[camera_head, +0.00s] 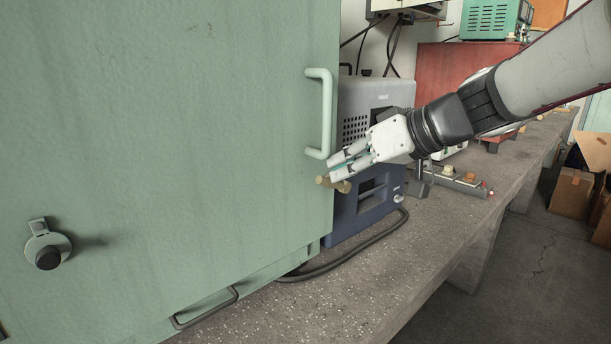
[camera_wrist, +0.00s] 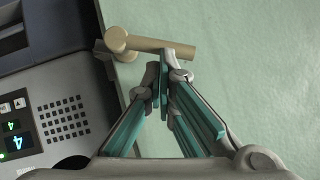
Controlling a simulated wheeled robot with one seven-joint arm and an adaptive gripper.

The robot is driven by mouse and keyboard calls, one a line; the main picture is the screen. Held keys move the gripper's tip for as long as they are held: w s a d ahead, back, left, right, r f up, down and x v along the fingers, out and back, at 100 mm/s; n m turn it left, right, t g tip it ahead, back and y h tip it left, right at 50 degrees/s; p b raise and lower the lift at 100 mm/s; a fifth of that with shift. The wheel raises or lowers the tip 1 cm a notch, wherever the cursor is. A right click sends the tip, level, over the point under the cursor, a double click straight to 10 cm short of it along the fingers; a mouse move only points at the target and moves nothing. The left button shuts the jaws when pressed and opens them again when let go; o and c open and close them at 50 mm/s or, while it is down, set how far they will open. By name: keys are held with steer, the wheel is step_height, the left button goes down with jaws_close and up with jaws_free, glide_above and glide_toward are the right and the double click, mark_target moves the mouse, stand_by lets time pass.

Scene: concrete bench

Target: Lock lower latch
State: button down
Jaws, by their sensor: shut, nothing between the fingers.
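A tan latch (camera_head: 334,184) with a short bar and a round knob sits low on the right edge of the green cabinet door (camera_head: 170,130). It also shows in the wrist view (camera_wrist: 150,43), where its bar lies roughly level across the door edge. My gripper (camera_head: 335,168) is shut and empty, with its fingertips right at the latch. In the wrist view the fingertips (camera_wrist: 163,75) come together just below the bar; I cannot tell whether they touch it. A pale green handle (camera_head: 322,112) stands on the door above the latch.
A black knob (camera_head: 48,256) is on the door at lower left. Grey and blue instruments (camera_head: 365,200) stand close behind my gripper, right of the door. A black cable (camera_head: 345,255) lies on the concrete bench (camera_head: 330,305). The bench front is clear.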

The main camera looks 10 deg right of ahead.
steer(key=n+h+b, duration=0.1)
steer(key=b, duration=0.1)
steer(key=a+f+n+t+h+b, duration=0.1)
steer(key=b, duration=0.2)
steer(key=shift+s, duration=0.3)
steer(key=shift+s+a+f+b, duration=0.1)
steer(key=shift+a+f+b, duration=0.05)
steer(key=shift+b, duration=0.8)
steer(key=v, duration=1.2)
